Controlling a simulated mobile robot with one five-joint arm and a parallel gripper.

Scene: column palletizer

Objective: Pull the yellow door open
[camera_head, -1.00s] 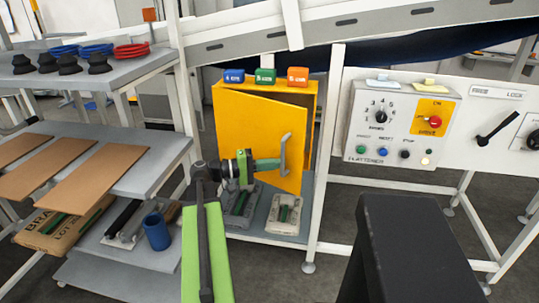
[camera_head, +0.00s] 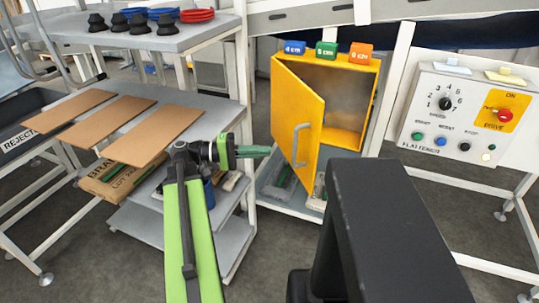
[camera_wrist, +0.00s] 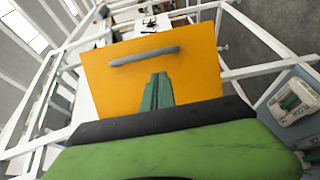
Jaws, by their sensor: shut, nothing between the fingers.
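The yellow door (camera_head: 297,110) stands partly open on its yellow cabinet (camera_head: 373,98), swung out to the left so that the grey inside shows. Its grey bar handle (camera_head: 301,143) is on the door's outer face. My gripper (camera_head: 269,151) is just left of the door, with its green fingers together and empty, pointing at the door. In the wrist view the shut fingers (camera_wrist: 156,90) lie in front of the yellow panel (camera_wrist: 190,75), below the grey handle (camera_wrist: 144,56). I cannot tell whether the fingertips touch the door.
Blue, green and orange blocks (camera_head: 326,49) sit on the cabinet top. A control panel (camera_head: 463,112) is to the right. Shelves with brown boards (camera_head: 152,130) stand at the left. Grey and green devices (camera_head: 317,190) lie below the cabinet. Grey floor lies open in front.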

